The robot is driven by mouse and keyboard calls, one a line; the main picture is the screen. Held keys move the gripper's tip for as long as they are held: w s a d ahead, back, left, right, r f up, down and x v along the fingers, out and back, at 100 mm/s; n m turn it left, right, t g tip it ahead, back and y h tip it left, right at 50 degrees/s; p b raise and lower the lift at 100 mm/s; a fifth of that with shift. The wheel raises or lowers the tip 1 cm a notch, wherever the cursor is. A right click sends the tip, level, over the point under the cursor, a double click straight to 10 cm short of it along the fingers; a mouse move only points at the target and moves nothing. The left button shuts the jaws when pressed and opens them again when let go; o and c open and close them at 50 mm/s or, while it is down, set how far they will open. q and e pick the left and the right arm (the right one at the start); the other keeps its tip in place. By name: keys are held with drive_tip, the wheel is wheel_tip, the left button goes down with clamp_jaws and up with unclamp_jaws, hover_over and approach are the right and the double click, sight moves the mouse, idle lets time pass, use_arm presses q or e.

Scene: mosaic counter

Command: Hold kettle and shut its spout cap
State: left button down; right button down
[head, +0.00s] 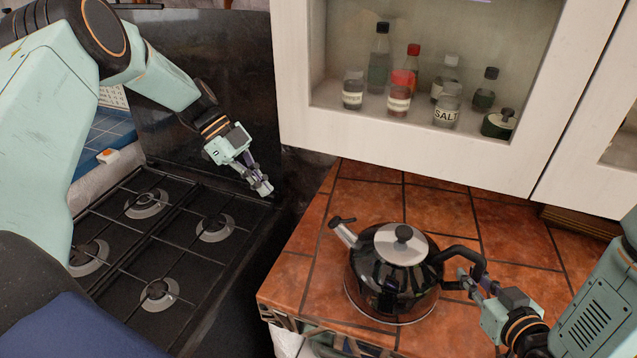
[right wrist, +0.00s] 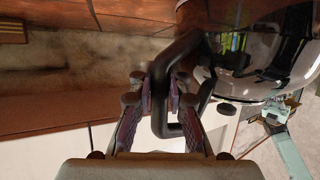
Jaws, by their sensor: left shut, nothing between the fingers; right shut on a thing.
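A glossy black kettle (head: 385,290) with a silver lid stands upright on the orange tiled counter. Its silver spout (head: 346,235) points up and left, with a black spout cap (head: 341,221) at the tip; the cap is too small to tell how far open it is. My right gripper (head: 468,280) is shut on the kettle's black handle (head: 462,252). In the right wrist view, the fingers (right wrist: 172,100) close on the handle (right wrist: 158,85) beside the kettle body (right wrist: 250,80). My left gripper (head: 264,188) is shut and empty, up and left of the spout, apart from it.
A black gas stove (head: 190,255) lies left of the counter (head: 305,255). A white cabinet (head: 400,155) with glass front and several jars and bottles hangs behind and above the kettle. The counter left of the spout is clear.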

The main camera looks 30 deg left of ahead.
drive_tip(key=shift+f, duration=0.1)
drive_tip(key=c, duration=1.2)
unclamp_jaws()
